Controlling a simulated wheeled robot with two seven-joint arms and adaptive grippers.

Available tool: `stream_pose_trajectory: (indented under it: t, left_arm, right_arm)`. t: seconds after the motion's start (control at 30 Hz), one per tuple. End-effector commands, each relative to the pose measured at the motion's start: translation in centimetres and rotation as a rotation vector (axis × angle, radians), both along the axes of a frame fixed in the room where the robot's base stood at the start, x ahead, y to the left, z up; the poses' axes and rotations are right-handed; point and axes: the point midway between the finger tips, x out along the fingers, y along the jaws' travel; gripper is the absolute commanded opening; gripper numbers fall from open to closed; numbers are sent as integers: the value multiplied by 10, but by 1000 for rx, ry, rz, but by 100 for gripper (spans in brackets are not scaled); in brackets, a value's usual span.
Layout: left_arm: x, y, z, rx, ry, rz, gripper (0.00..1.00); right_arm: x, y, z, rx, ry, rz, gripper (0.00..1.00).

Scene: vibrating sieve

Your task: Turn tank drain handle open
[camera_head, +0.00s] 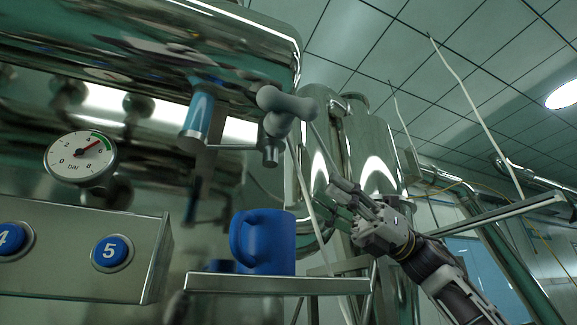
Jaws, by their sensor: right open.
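The tank (170,45) is a large shiny steel vessel across the upper left. A grey drain handle (288,104) with rounded ends sits on the drain valve at the tank's right end. The valve's short spout (270,152) points down. A blue mug (268,242) stands upright on a steel shelf (270,284) below the spout. My right gripper (349,195) is open and empty, right of the mug and below and right of the handle, apart from both. Its arm comes in from the lower right. My left gripper is out of view.
A pressure gauge (82,157) and a steel panel (95,265) with blue buttons are at the left. A blue sight tube (199,116) hangs under the tank. Steel vessels (370,155) stand behind my right gripper. The space between gripper and handle looks open.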

Motion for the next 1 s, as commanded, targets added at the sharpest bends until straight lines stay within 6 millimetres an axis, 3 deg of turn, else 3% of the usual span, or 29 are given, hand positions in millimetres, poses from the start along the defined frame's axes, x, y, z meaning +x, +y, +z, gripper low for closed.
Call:
stream_pose_trajectory:
  t: [0.6, 0.8, 1.0]
  left_arm:
    - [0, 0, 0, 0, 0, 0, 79]
    - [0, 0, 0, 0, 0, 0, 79]
    - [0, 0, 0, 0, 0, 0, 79]
  right_arm:
    - [-105, -30, 46, -259, -400, -56, 42]
    - [-125, -39, 50, -314, -472, -71, 42]
    - [-130, -41, 51, -328, -491, -75, 42]
